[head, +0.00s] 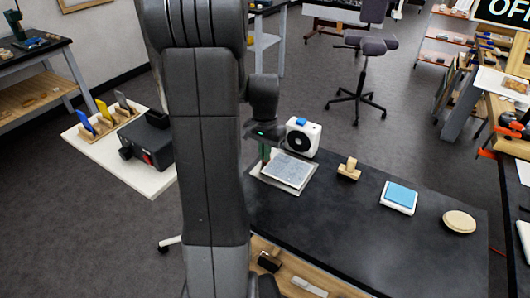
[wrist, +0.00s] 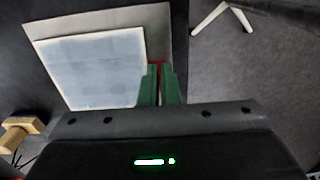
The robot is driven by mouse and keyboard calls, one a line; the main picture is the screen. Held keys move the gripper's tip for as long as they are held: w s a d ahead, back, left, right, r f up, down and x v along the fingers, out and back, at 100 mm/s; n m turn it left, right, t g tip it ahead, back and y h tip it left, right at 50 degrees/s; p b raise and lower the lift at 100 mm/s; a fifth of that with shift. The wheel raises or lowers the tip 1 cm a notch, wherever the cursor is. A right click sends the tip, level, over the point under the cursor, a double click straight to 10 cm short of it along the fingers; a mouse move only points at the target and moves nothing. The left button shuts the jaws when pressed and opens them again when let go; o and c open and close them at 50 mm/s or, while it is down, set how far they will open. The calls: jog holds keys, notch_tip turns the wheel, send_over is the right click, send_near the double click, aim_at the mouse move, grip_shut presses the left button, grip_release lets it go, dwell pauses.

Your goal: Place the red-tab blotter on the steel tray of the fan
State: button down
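The blotter (head: 290,171) is a pale grey-white square sheet. It lies over the steel tray (head: 272,192) in front of the white fan (head: 313,132), roughly flat; I cannot tell if it fully rests on the tray. My gripper (head: 265,152) is partly hidden by my arm in the head view.
The dark tabletop also holds a wooden block with a knob (head: 348,169), a blue-topped white pad (head: 399,196) and a round wooden disc (head: 459,222). A white side table (head: 150,181) at left carries a black device (head: 148,140) and several coloured upright pieces. The front tabletop is clear.

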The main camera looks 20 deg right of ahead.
jog(key=shift+r, duration=0.1)
jog(key=shift+f, duration=0.2)
jog(key=c, duration=1.7)
grip_release()
jog(key=shift+r, duration=0.1)
notch_tip(320, 180, up, 12)
jog(key=shift+r+p, duration=0.15)
jog(key=shift+p, duration=0.15)
